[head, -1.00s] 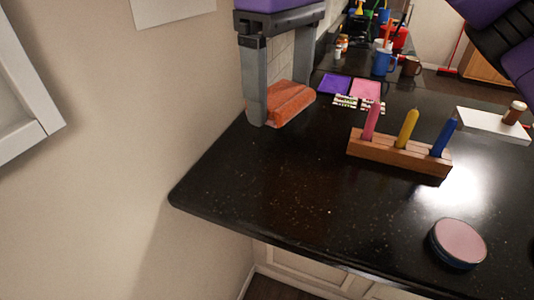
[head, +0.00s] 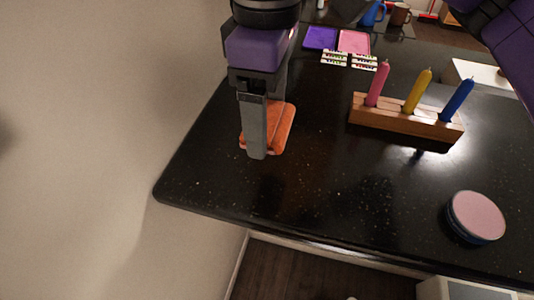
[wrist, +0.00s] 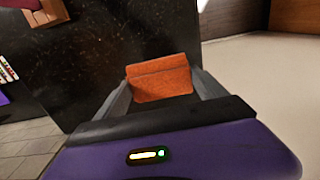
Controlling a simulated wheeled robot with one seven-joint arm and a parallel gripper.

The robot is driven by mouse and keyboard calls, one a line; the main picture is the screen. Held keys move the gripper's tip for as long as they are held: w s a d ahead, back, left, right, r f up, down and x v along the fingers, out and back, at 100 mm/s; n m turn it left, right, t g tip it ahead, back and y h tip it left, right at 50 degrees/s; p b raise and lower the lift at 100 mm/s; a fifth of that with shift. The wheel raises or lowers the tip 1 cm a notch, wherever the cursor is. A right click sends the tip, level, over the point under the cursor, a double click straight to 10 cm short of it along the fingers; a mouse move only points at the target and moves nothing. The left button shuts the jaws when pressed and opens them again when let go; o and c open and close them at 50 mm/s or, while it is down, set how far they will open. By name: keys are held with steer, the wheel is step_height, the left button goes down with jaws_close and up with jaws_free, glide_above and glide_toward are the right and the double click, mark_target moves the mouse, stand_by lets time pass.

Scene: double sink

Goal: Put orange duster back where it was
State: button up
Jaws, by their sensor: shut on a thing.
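The orange duster (head: 284,124) is a flat orange block near the left end of the black counter in the head view. My gripper (head: 258,152) points down over it, and its near finger covers part of the duster. In the wrist view the duster (wrist: 160,78) lies between the two fingers of my gripper (wrist: 160,88). My gripper is shut on the duster. The duster is at or very near the counter top; I cannot tell whether it touches.
A wooden holder (head: 405,120) with pink, yellow and blue candles stands to the right. A round pink-topped tin (head: 476,216) sits at the front right. Purple (head: 320,38) and pink (head: 354,41) cards lie behind. The wall is close on the left; the front counter (head: 320,205) is clear.

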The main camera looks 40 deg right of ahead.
mark_target(267, 170)
step_height(267, 170, down, 9)
steer(key=shift+f, duration=0.2)
stand_by(0.3)
steer(key=shift+f, duration=0.15)
steer(key=o, duration=1.3)
steer(key=shift+c, duration=0.2)
step_height(267, 170, up, 12)
steer(key=shift+r, duration=0.15)
